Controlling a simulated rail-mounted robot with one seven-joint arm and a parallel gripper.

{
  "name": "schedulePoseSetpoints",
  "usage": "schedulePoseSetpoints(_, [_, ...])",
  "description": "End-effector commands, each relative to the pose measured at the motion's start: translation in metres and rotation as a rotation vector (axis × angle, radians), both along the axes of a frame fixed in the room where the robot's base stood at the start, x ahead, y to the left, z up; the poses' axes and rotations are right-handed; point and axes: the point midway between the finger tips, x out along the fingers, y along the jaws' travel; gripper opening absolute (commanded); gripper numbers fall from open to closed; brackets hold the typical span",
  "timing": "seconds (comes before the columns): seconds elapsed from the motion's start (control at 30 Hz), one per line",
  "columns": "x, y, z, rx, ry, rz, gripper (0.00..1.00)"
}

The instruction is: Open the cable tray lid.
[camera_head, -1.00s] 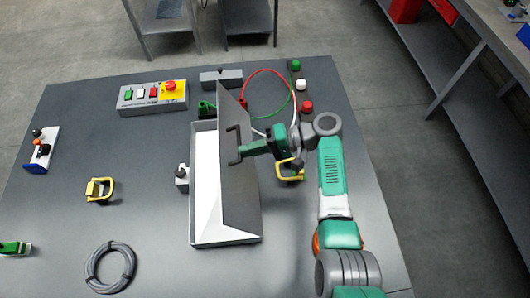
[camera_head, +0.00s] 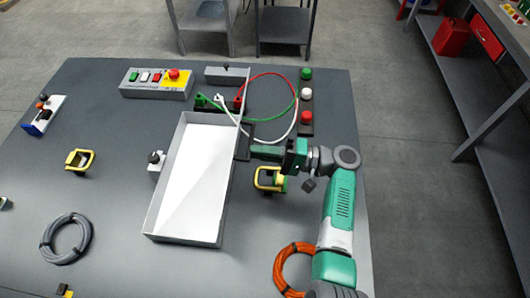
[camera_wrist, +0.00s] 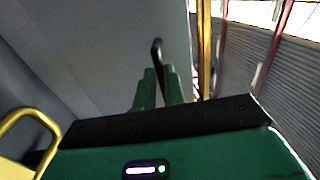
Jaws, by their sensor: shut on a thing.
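The cable tray (camera_head: 183,238) lies on the table with its white inside exposed in the head view. Its grey lid looks nearly edge-on along the tray's right side there, so its exact angle is hard to tell. In the wrist view the lid (camera_wrist: 110,60) is a broad grey surface behind the fingers. A black handle (camera_wrist: 158,55) stands on it, between the green fingertips. My gripper (camera_head: 254,151) reaches in from the right and is shut on this handle; it also shows in the wrist view (camera_wrist: 160,88).
A yellow-handled part (camera_head: 268,178) stands just below my gripper, close to it. Red, green and white cables (camera_head: 270,78) loop behind it. A button box (camera_head: 157,83) is at the back. An orange cable coil (camera_head: 281,270) lies beside my arm, a grey coil (camera_head: 66,239) at left.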

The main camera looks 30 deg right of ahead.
Motion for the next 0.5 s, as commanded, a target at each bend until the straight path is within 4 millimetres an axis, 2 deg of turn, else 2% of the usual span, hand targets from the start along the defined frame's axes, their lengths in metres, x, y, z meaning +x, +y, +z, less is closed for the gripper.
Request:
schedulePoseSetpoints(0.03, [0.0008, 0.0042, -0.0138, -0.003, 0.026, -0.002, 0.0])
schedulePoseSetpoints(0.47, [0.0009, 0.0064, -0.0166, -0.002, 0.03, 0.001, 0.0])
schedulePoseSetpoints(0.5, [0.0008, 0.0064, -0.0166, -0.002, 0.03, 0.001, 0.15])
